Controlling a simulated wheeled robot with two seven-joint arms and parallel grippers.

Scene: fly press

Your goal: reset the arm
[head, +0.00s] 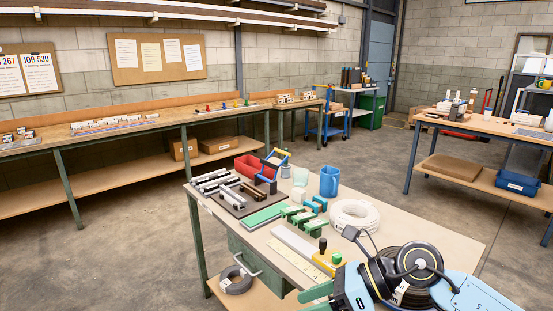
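No fly press or press arm can be made out for certain. On the near bench (440,238), a small dark frame with blue and yellow bars (268,172) stands at the back, beside a red bin (250,167); I cannot tell what it is. My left gripper is out of view.
The near bench also holds a blue mug (329,182), a white coil (354,216), green blocks (303,216), a green strip (264,217) and a dark tray (225,205). Other benches line the left wall and the right side; open floor lies between.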

